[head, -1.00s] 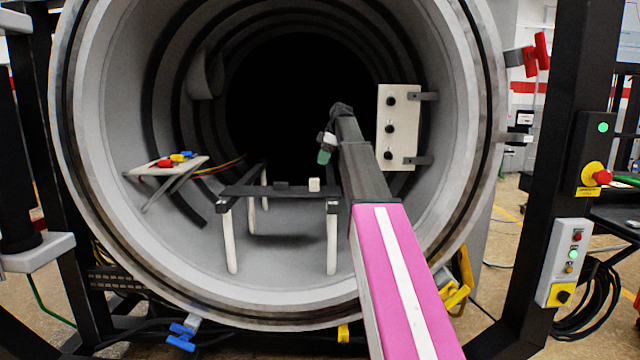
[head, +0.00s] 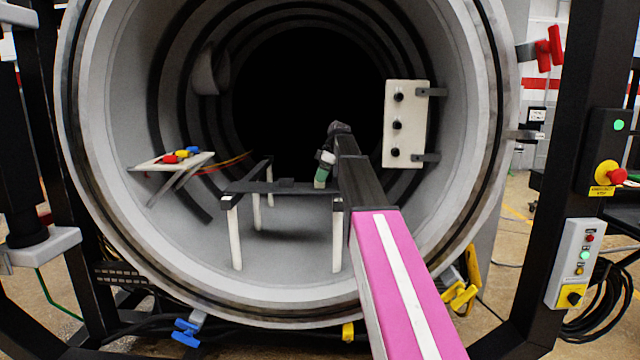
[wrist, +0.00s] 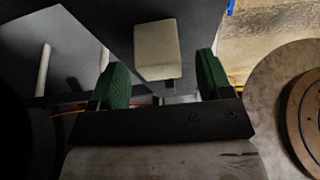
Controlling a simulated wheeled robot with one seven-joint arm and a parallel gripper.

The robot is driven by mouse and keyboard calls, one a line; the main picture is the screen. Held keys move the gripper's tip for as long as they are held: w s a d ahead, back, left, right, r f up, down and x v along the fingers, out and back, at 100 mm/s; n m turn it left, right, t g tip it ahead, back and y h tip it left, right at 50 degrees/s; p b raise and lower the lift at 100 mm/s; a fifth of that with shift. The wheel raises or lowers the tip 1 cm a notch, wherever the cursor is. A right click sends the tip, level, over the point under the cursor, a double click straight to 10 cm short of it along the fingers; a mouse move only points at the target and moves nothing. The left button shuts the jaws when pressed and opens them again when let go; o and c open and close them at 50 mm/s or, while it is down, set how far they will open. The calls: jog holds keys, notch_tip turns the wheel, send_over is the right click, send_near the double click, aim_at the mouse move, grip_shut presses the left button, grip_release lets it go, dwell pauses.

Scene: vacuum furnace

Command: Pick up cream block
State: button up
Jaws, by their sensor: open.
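The cream block (wrist: 157,50) shows in the wrist view on a dark grey surface, between and just ahead of my two green fingertips. In the head view it is hidden behind my gripper (head: 322,178). My gripper also shows in the wrist view (wrist: 163,80), open, with a gap on each side of the block. The dark rack (head: 255,187) on white legs stands inside the furnace chamber, and my gripper is at its right end.
A small white shelf (head: 172,161) with red, yellow and blue pieces is on the chamber's left. A white panel with black knobs (head: 405,124) is on the right wall, close to my arm. The round chamber rim (head: 88,200) surrounds the opening.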

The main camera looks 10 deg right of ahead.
jog(key=shift+x, duration=0.8)
jog(key=c, duration=1.1)
jog(key=shift+r, duration=0.2)
